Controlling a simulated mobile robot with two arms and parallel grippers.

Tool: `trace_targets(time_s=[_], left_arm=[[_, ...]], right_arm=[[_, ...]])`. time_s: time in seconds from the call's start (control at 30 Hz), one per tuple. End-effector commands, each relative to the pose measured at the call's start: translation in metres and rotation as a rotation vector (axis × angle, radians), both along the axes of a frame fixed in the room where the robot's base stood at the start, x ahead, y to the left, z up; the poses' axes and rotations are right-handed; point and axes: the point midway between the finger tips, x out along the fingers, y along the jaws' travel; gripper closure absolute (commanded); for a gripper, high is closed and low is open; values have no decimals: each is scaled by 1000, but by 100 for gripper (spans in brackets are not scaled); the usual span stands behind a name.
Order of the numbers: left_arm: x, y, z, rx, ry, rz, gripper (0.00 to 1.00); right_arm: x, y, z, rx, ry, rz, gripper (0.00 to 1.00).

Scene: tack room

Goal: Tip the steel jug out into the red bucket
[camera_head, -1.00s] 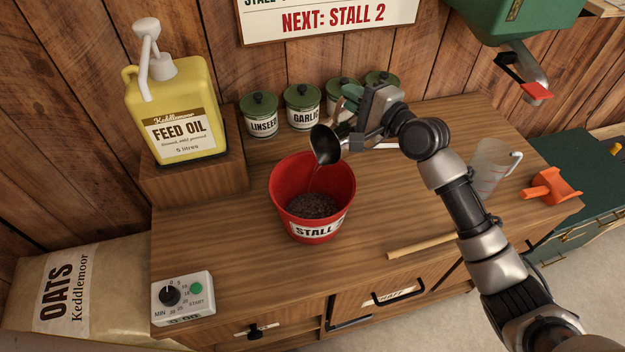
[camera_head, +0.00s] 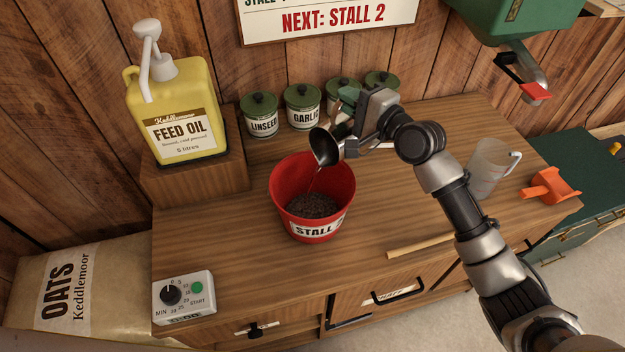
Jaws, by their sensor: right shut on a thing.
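The red bucket (camera_head: 287,180) stands upright on the wooden counter, labelled "STALL", its number not clear. Brown feed lies in its bottom. The small steel jug (camera_head: 325,148) is tilted over the bucket's back right rim, its mouth facing down and left. A thin stream runs from it into the bucket. My right gripper (camera_head: 352,142) is shut on the jug and holds it from the right, above the counter. The fingers' grip is partly hidden by the gripper body. My left gripper is not in view.
Several green-lidded tins (camera_head: 302,104) stand behind the bucket. A yellow feed oil jug (camera_head: 178,115) stands on a wooden block at left. A timer (camera_head: 184,298), a wooden stick (camera_head: 425,245), a clear measuring jug (camera_head: 487,168) and an orange scoop (camera_head: 552,187) lie around.

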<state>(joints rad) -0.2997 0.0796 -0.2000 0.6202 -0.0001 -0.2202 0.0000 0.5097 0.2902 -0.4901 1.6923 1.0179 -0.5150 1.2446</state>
Motion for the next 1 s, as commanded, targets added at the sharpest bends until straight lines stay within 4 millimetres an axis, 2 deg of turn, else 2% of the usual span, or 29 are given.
trace_targets(time_s=[1.0], left_arm=[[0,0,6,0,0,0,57]], right_arm=[[-8,8,-1,-53,-59,0,100]])
